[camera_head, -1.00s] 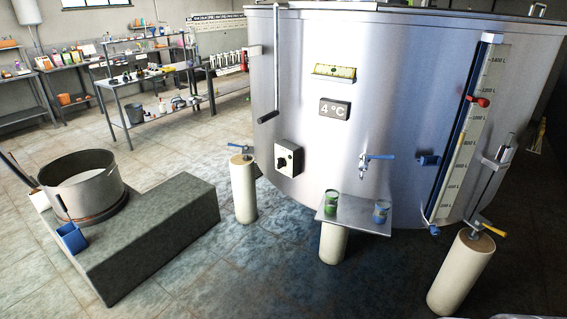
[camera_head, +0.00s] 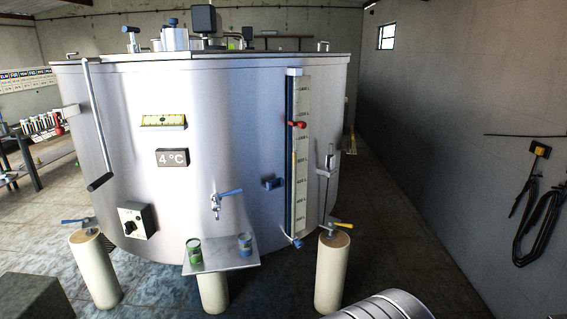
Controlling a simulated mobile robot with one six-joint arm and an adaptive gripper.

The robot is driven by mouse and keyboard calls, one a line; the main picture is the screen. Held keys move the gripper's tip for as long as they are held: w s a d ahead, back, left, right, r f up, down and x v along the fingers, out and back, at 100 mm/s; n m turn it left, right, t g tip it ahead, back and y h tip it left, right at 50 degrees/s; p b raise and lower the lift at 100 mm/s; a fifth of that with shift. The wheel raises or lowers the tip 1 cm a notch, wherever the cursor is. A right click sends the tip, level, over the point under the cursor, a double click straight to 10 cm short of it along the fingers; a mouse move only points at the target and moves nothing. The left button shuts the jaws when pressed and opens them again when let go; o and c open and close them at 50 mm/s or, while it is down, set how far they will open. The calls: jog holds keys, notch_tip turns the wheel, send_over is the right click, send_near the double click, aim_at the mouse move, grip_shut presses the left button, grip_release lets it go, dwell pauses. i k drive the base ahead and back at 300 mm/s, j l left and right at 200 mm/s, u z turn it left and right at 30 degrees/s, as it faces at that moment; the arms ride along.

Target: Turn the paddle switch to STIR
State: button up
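The paddle switch (camera_head: 130,227) is a dark knob on a small grey box (camera_head: 137,220) with a dark side. The box sits low on the left front of the large steel tank (camera_head: 235,120). The markings on the box, including any STIR label, are too small to read, and I cannot tell which position the knob points to. My gripper is not in view.
A pale pillar (camera_head: 95,270) stands in front, left. A ribbed metal drum (camera_head: 385,308) is at the bottom right.

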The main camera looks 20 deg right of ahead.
aim_at(129, 226)
jog(key=i+j+u, duration=0.15)
jog(key=i+j, duration=0.6)
jog(key=i, duration=0.15)
jog(key=i+j, duration=0.15)
jog(key=i, duration=0.25)
jog(key=i+j+u, duration=0.15)
jog(key=i, duration=0.25)
jog(key=i+j, duration=0.15)
jog(key=i, duration=0.25)
jog(key=i+l, duration=0.15)
jog(key=l+u, duration=0.05)
